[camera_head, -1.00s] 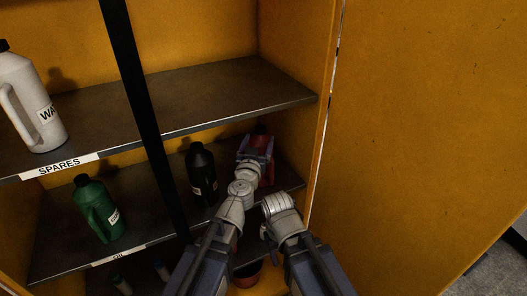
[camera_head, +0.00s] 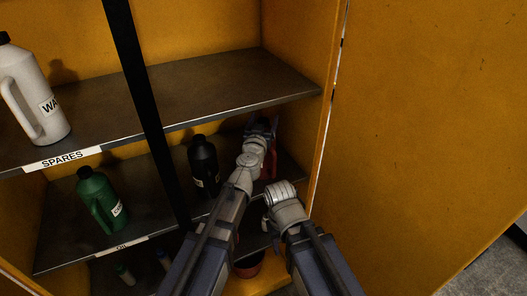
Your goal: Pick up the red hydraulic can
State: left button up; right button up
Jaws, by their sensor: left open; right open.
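The red hydraulic can (camera_head: 270,168) stands on the middle shelf at its right end, beside the cabinet's right wall. It is mostly hidden behind my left gripper and wrist. My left gripper (camera_head: 262,124) is open and reaches over the shelf at the can. I cannot tell whether its fingers are around the can or only in front of it. My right gripper (camera_head: 268,228) is lower, outside the shelf front, and its fingers are mostly hidden by its own wrist.
A black bottle (camera_head: 203,165) stands just left of my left arm. A green jug (camera_head: 99,197) is further left. A white jug (camera_head: 35,95) stands on the upper shelf (camera_head: 220,95). A black post (camera_head: 148,110) crosses the front. A yellow door (camera_head: 430,120) fills the right. A reddish pot (camera_head: 247,267) is below.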

pick_arm(q)
jog(key=shift+w+d, duration=0.2)
jog(key=shift+w, duration=0.75)
jog(key=shift+s, duration=0.1)
jog(key=shift+c, duration=0.7)
grip_shut()
